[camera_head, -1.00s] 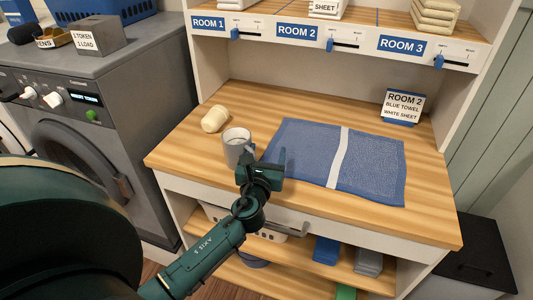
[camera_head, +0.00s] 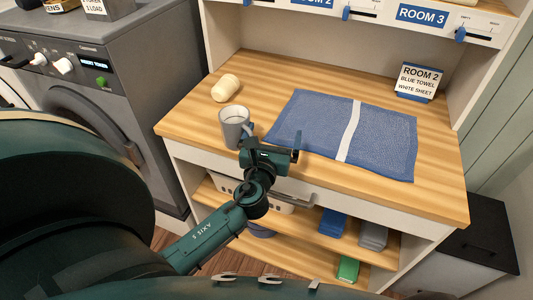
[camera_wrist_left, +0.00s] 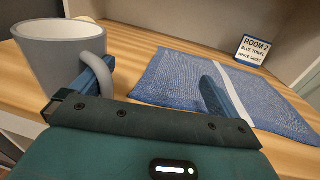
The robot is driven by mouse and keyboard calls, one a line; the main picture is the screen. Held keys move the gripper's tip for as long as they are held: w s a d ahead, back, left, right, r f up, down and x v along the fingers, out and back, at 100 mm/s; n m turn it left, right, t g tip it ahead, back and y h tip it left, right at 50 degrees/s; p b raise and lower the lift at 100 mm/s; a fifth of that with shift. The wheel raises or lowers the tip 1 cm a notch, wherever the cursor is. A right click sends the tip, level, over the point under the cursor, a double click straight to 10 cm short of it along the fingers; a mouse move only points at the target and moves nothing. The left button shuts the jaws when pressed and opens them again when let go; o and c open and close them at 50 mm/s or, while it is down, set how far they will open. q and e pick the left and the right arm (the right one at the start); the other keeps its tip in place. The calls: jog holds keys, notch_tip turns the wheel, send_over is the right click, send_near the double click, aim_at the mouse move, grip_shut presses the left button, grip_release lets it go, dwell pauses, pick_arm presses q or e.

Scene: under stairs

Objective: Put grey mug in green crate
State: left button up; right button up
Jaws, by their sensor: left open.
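The grey mug (camera_head: 234,128) stands upright near the front left of the wooden counter, its handle towards my left gripper (camera_head: 270,146). The mug also shows at the left of the left wrist view (camera_wrist_left: 62,62). My left gripper is open at the counter's front edge. In the wrist view, one blue finger (camera_wrist_left: 97,76) is at the mug's handle and overlaps it; I cannot tell whether they touch. The other finger (camera_wrist_left: 218,100) stands apart, over the towel. Nothing is held between the fingers. I see no green crate. My right gripper is not in view.
A blue towel with a white stripe (camera_head: 385,135) covers the counter's middle right. A Room 2 sign (camera_head: 418,82) stands at the back right. Shelves below hold a white basket (camera_head: 283,205) and a green item (camera_head: 348,268).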

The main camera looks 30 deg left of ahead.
pick_arm(q)
jog(key=b+v, duration=0.1)
jog(key=v, duration=0.8)
jog(key=shift+r, duration=0.1)
jog(key=shift+c, duration=0.2)
grip_shut()
dwell(0.6)
jog(key=shift+w, duration=0.1)
